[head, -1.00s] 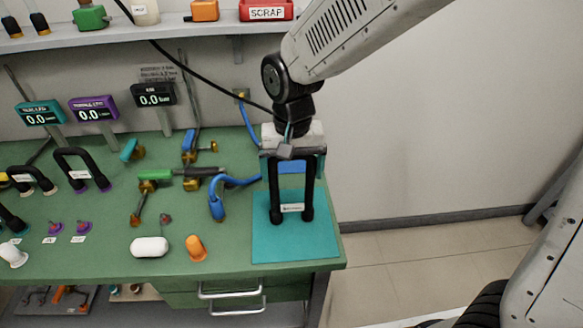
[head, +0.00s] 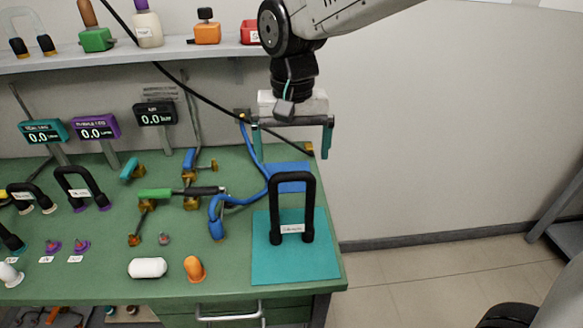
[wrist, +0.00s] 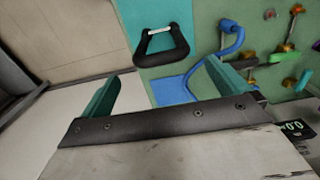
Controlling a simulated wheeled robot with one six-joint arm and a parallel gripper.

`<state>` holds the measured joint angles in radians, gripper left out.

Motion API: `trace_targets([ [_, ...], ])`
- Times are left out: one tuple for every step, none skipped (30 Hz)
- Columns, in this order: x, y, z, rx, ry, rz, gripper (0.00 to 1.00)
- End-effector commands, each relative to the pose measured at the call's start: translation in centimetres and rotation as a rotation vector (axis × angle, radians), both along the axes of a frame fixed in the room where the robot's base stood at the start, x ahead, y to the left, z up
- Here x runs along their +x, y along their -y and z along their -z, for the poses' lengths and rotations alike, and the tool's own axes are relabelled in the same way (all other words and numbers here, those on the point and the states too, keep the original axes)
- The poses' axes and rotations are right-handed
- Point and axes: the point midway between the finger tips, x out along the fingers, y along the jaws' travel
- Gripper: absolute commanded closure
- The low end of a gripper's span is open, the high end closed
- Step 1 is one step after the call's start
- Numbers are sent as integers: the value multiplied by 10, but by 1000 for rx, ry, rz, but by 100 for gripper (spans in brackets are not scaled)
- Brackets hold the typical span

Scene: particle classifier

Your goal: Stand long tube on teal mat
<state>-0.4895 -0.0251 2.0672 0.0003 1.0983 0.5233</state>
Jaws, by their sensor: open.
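The long tube (head: 274,205), a black inverted U with a white label, stands upright on the teal mat (head: 263,265) at the bench's right front corner. Both of its ends appear to rest on the mat. My gripper (head: 292,147) is open and empty, above and behind the tube and clear of it. In the wrist view my gripper (wrist: 160,88) shows two teal fingers spread wide, with nothing between them. The tube (wrist: 182,38) and the mat (wrist: 135,12) lie beyond the fingertips there.
A blue pad (head: 289,170) lies behind the mat. A blue hose (head: 245,200) and valve fittings (head: 190,190) are left of it. A shelf (head: 130,50) runs above. Open floor lies to the right.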

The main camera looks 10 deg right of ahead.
Motion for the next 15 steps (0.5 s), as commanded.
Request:
trace_targets([
  [0,0,-6,0,0,0,0],
  [0,0,-8,0,0,0,0],
  [0,0,-11,0,0,0,0],
  [0,0,-12,0,0,0,0],
  [0,0,-14,0,0,0,0],
  [0,0,-14,0,-1,0,0],
  [0,0,-15,-1,-1,0,0],
  [0,0,-15,-1,-1,0,0],
  [0,0,-15,-1,-1,0,0],
  [0,1,-15,-1,-1,0,0],
  [-1,2,-16,0,0,1,0],
  [-3,7,-17,1,2,2,0],
  [-5,12,-19,2,4,3,0],
  [-8,19,-21,3,6,4,0],
  [-14,31,-25,6,12,4,0],
])
